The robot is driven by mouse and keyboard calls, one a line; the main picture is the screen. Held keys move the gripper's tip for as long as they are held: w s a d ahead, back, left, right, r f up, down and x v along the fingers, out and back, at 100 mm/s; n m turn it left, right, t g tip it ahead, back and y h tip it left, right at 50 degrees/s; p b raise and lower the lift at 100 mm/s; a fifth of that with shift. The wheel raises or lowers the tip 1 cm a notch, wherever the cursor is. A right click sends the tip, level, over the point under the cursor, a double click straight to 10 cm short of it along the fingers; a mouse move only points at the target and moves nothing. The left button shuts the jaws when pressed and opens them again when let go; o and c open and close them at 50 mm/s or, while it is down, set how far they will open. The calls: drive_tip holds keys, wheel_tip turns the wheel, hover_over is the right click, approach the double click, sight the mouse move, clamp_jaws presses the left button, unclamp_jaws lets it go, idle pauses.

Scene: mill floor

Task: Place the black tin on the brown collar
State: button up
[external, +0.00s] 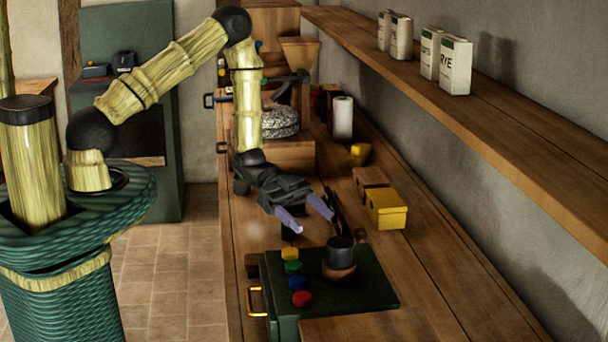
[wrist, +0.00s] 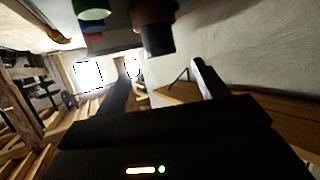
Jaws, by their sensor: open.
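The black tin (external: 340,250) stands upright on the brown collar (external: 339,273), on top of a dark green box. In the wrist view, which looks upside down, the tin (wrist: 159,41) and the collar (wrist: 152,11) show at the top, touching each other. My gripper (external: 306,214) is open and empty, with its pale fingers apart, above and a little behind the tin. The wrist view also shows my gripper's fingers (wrist: 162,74) spread, with nothing between them.
The green box (external: 365,287) carries green, yellow, blue and red knobs (external: 302,298) left of the collar and a brass handle (external: 256,301). A yellow box (external: 386,208) and a white roll (external: 343,118) stand farther back. A wall shelf (external: 480,105) runs along the right.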

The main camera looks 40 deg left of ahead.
drive_tip(key=w+a+r+n+t+y, duration=0.35)
drive_tip(key=w+a+y, duration=0.2)
drive_tip(key=a, duration=0.35)
drive_tip(key=w+a+r+n+t+y, duration=0.3)
drive_tip(key=w+a+n+t+y, duration=0.15)
drive_tip(key=w+a, duration=0.4)
drive_tip(key=s+a+r+n+g+y, duration=0.1)
drive_tip(key=s+a+r+n+y, duration=0.1)
drive_tip(key=s+a+r+n, duration=0.2)
drive_tip(key=s+a+r+n+g+y, duration=0.1)
drive_tip(key=s+a+r+n, duration=0.3)
drive_tip(key=s+a+n, duration=0.4)
drive_tip(key=s+a+g, duration=0.1)
drive_tip(key=s+a, duration=0.1)
drive_tip(key=a, duration=0.2)
drive_tip(key=shift+s+a+y, duration=0.15)
drive_tip(key=shift+y, duration=0.25)
